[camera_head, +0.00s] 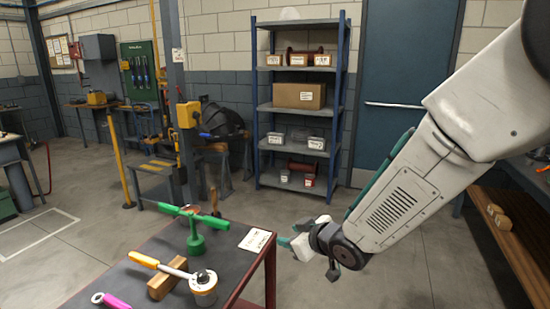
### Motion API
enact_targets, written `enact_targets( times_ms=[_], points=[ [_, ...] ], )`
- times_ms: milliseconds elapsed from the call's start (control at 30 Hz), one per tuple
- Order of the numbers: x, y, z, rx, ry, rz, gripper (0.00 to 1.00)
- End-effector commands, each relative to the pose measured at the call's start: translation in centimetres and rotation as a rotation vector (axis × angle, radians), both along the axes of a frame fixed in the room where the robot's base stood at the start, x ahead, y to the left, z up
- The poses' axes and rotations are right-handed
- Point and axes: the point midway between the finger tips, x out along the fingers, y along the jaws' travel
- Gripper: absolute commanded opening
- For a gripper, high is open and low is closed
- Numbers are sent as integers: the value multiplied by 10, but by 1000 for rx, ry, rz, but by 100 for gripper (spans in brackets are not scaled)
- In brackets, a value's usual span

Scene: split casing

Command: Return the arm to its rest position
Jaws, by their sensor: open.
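My arm reaches in from the right side of the head view, its white and teal links sloping down to the left. My gripper (290,246) is at its end, just right of the table's right edge. It is open, with nothing seen between its fingers, though they are small and partly hidden by the wrist. The dark table (128,281) with a red frame stands at the lower left.
A magenta tool (109,301) and a white paper (256,240) also lie on the table. A blue-framed shelf (265,108) stands at the back wall beside a blue door (402,75). A wooden bench (515,248) is at the right. The floor between (410,280) is clear.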

Motion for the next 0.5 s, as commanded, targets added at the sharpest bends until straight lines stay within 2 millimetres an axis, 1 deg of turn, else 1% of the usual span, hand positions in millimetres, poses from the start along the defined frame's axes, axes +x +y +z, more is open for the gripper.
enact_targets(
  times_ms=[33,67,100,167,200,267,300,367,400,467,500],
  points=[
    [-1,-26,17,-38,22,-74,44],
    [-3,-40,23,-62,45,-116,44],
    [-8,-60,31,-92,78,-174,44],
    [-19,-88,42,-128,133,-257,44],
    [-29,-105,49,-149,172,-310,44],
    [-46,-131,60,-174,234,-387,44],
    [-61,-146,66,-188,281,-436,44],
    [-85,-167,75,-203,350,-505,44],
    [-102,-180,81,-208,400,-547,44],
    [-131,-196,88,-214,477,-606,44],
    [-151,-205,92,-213,531,-641,44]
  ],
)
